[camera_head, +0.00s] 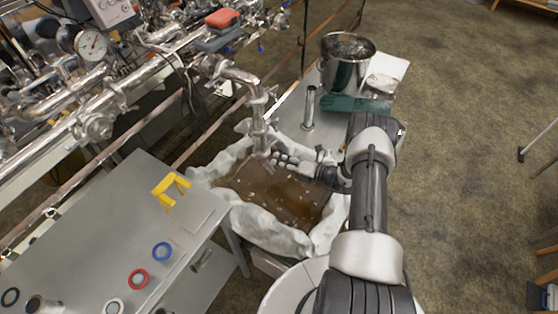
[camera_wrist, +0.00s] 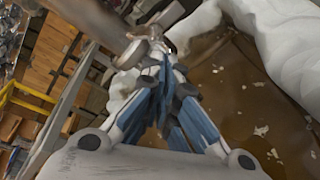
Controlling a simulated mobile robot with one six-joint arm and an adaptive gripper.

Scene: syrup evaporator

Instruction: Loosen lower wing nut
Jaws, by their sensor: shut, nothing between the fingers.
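A steel pipe (camera_head: 259,115) bends down over a cloth-lined vat of brown liquid (camera_head: 285,195), with clamps along it. My gripper (camera_head: 276,158) is beside the pipe's lower end, above the liquid. In the wrist view my gripper (camera_wrist: 166,66) has its fingers together, with nothing between them. A small metal fitting (camera_wrist: 150,38), possibly the lower wing nut, shows just past the fingertips at the end of the blurred pipe (camera_wrist: 85,22). I cannot tell whether the fingers touch it. The wing nut's shape is too small to make out in the head view.
White cloth (camera_head: 265,230) drapes over the vat's rim around my gripper. A steel pot (camera_head: 347,75), a green cloth (camera_head: 350,104) and a metal cylinder (camera_head: 309,108) stand on the bench behind. A grey table (camera_head: 110,220) with coloured rings is at left. Open floor lies right.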

